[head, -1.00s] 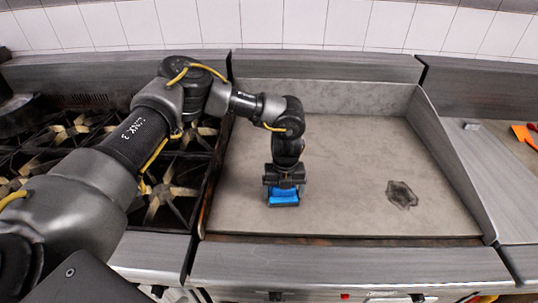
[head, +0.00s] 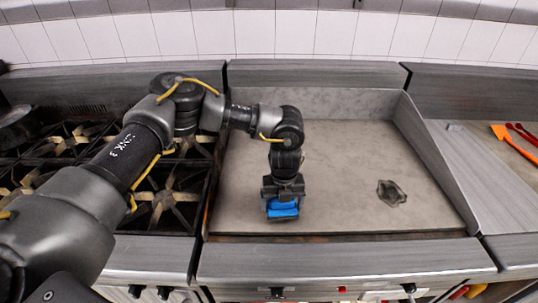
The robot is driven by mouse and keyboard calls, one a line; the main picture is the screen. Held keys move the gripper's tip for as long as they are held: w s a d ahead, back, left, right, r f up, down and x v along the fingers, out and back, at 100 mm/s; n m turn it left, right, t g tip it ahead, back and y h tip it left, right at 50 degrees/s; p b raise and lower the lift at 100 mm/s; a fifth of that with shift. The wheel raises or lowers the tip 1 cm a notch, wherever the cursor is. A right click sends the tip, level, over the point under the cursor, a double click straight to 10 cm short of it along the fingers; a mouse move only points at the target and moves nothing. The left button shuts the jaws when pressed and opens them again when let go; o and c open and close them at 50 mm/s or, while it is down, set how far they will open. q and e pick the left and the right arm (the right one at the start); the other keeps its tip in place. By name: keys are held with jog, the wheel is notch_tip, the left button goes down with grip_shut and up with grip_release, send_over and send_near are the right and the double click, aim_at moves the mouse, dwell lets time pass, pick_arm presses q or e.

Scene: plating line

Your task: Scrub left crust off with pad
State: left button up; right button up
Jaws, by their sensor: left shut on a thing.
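My left gripper (head: 283,197) points down over the left front part of the griddle (head: 335,165). It is shut on a blue pad (head: 283,211), which is low at the griddle surface; I cannot tell whether it presses on it. No left crust shows; anything directly under the pad and gripper is hidden. A dark, irregular crust patch (head: 391,193) lies on the right part of the griddle, well apart from the pad. My right gripper is not in view.
A gas stove with black grates (head: 165,197) is left of the griddle. A raised metal side wall (head: 437,160) bounds the griddle on the right. The griddle's middle is clear.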

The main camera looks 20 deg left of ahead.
pick_arm(q)
jog(key=shift+w+r+p, duration=0.15)
jog(key=shift+r+p, duration=0.35)
jog(key=shift+r, duration=0.45)
jog(key=shift+r+p, duration=1)
jog(key=shift+r, duration=0.6)
